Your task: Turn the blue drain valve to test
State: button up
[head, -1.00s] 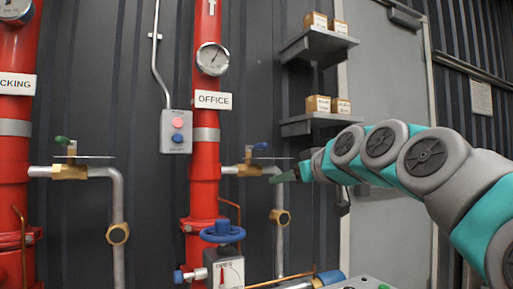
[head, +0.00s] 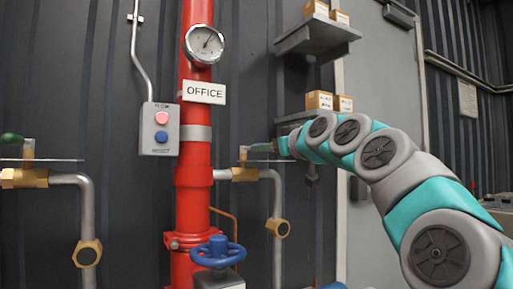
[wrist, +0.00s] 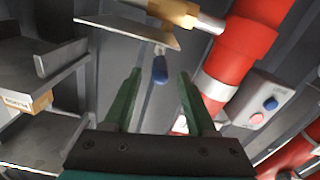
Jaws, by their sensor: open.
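The drain valve has a brass body (head: 245,174) on a pipe from the red OFFICE riser (head: 193,150). In the wrist view, the brass body (wrist: 175,12) is at the top and the blue lever handle (wrist: 160,68) hangs below it. My gripper (wrist: 158,76) is open, with one green finger on each side of the handle's lower end. I cannot tell whether either finger touches it. In the head view, my gripper (head: 262,147) is at the valve and covers the blue handle. A thin plate (wrist: 125,30) lies beside the valve; its text is unreadable.
A grey box with red and blue buttons (head: 160,130) is left of the riser. A blue handwheel (head: 218,252) is below. Another brass valve with a green handle (head: 22,178) is far left. Shelves with cartons (head: 318,101) are close on the right.

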jog(key=shift+p+x, duration=0.55)
jog(key=shift+x, duration=2.2)
grip_shut()
